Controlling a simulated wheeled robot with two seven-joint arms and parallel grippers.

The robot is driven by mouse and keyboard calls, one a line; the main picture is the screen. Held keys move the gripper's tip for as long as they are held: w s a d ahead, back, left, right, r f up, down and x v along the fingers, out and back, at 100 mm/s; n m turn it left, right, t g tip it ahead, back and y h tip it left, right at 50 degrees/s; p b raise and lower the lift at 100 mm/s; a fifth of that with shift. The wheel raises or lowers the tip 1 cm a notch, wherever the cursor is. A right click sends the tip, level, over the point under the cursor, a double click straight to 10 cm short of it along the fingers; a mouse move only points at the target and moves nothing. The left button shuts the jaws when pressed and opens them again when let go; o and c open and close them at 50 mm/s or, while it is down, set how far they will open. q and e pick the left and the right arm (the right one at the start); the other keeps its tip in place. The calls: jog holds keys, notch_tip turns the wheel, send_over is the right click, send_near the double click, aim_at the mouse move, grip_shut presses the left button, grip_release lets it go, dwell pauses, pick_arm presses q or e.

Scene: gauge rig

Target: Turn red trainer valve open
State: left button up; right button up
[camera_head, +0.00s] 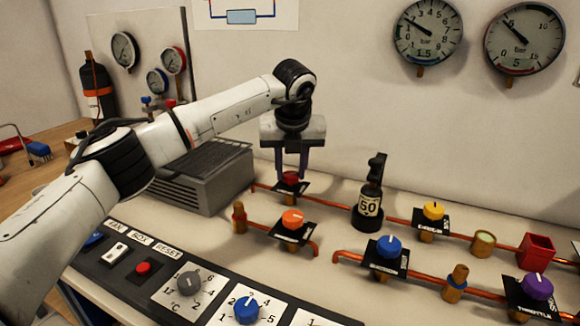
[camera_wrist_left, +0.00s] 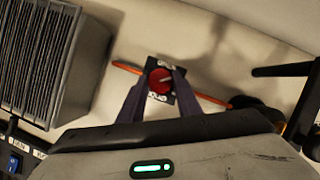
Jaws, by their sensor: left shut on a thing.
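The red trainer valve (camera_head: 291,178) has a round red knob on a black label plate, set on a copper pipe at the back of the bench. In the left wrist view the red knob (camera_wrist_left: 160,80) shows a pale pointer line tilted up to the right. My left gripper (camera_head: 291,172) comes down on the knob from above, and its two fingers stand on either side of it. In the left wrist view my left gripper (camera_wrist_left: 157,88) is shut on the knob. The label text is partly covered. My right gripper is not in view.
A grey ribbed box (camera_head: 205,175) stands left of the valve. Orange (camera_head: 292,219), blue (camera_head: 388,246), yellow (camera_head: 433,210) and purple (camera_head: 537,286) knobs sit nearby. A control panel (camera_head: 137,283) lies in front.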

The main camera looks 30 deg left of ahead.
pick_arm(q)
jog(key=n+y+p, duration=0.1)
jog(key=n, duration=0.2)
jog(key=shift+w+d+r+g, duration=0.1)
jog(key=shift+d+g, duration=0.05)
jog(key=shift+g, duration=0.25)
jog(key=n+g+p, duration=0.1)
jog(key=n+p, duration=0.1)
jog(key=n, duration=0.1)
jog(key=shift+w+r+n+y, duration=0.1)
jog(key=shift+n+y, duration=0.2)
jog(key=shift+n+g+p, duration=0.5)
jog(key=shift+n+p, duration=0.4)
jog(key=shift+n, duration=0.2)
jog(key=shift+w+n+g+y+p, duration=0.1)
jog(key=shift+n+g+y+p, duration=0.25)
jog(key=shift+n+p, duration=0.5)
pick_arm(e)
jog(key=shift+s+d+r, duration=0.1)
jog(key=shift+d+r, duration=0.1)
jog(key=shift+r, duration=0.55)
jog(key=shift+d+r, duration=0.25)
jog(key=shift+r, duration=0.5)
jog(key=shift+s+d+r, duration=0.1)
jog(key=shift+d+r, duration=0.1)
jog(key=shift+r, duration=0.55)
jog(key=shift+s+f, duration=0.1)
